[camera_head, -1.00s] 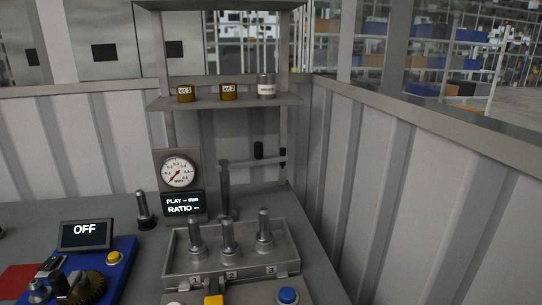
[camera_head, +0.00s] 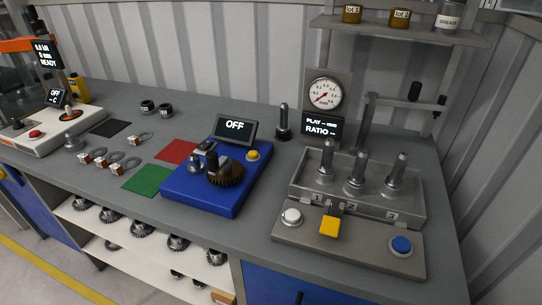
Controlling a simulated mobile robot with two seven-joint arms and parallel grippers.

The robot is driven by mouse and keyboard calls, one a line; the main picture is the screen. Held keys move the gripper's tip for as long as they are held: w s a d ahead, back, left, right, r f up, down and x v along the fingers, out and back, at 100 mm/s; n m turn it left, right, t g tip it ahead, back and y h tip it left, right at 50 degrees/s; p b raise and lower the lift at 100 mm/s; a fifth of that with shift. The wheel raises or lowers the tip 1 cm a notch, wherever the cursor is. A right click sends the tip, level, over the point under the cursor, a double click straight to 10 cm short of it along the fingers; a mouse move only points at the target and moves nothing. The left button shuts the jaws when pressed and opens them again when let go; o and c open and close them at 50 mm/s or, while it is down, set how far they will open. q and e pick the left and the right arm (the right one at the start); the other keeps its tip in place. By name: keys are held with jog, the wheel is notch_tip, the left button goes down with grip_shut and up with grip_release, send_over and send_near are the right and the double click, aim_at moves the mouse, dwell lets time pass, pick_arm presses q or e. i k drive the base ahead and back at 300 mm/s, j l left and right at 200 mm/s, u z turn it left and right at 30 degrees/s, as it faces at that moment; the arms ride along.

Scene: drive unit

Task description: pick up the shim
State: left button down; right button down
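Several thin metal rings with red-and-white tags (camera_head: 113,164) lie flat on the grey bench, left of the coloured mats. One more tagged ring (camera_head: 138,139) lies a little behind them. They look like shims, but I cannot tell which one is meant. Neither of my grippers shows in the head view.
A blue unit (camera_head: 215,190) with a gear and an "OFF" screen stands mid-bench, beside red (camera_head: 177,151) and green (camera_head: 147,181) mats. Right is a metal tray (camera_head: 300,185) with three upright pins. Gears fill the shelf (camera_head: 135,240) below.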

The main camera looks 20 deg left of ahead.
aim_at(133, 140)
jog(key=u, duration=1.85)
jog(key=i+l+u, duration=0.2)
jog(key=i+j+z, duration=0.35)
jog(key=j+z, duration=0.15)
jog(key=i+j, duration=0.1)
jog(key=j, duration=0.1)
